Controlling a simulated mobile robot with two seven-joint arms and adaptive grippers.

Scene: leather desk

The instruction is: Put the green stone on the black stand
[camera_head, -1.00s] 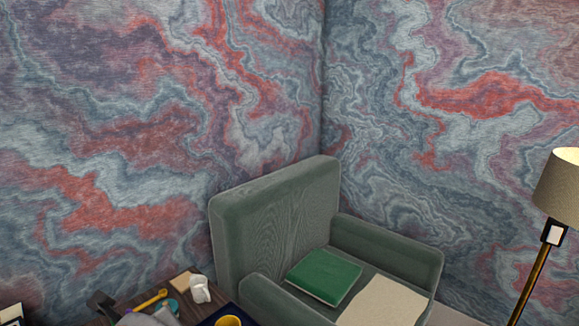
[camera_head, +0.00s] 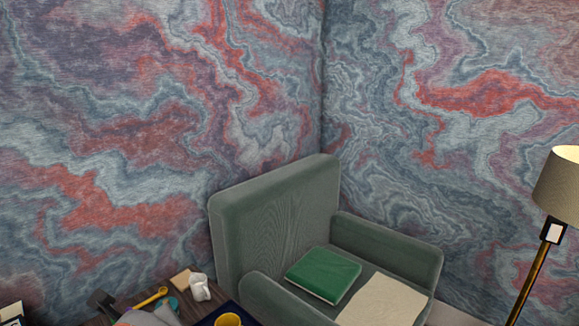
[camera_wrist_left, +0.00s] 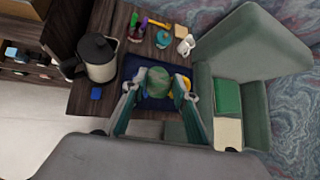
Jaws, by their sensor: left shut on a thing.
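The green stone (camera_wrist_left: 158,77) is a rounded, mottled lump in the left wrist view. My left gripper (camera_wrist_left: 158,88) is shut on it, with a finger on each side. The stone and fingers cover part of a dark blue tray (camera_wrist_left: 130,68) on the wooden desk; the height above it is hard to judge. I cannot make out the black stand for certain. A small dark shape (camera_head: 101,302) at the lower left of the head view is too cut off to name. My right gripper is not in view.
A grey kettle-like pot (camera_wrist_left: 97,57) stands left of the tray. A green armchair (camera_head: 275,225) stands beside the desk.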

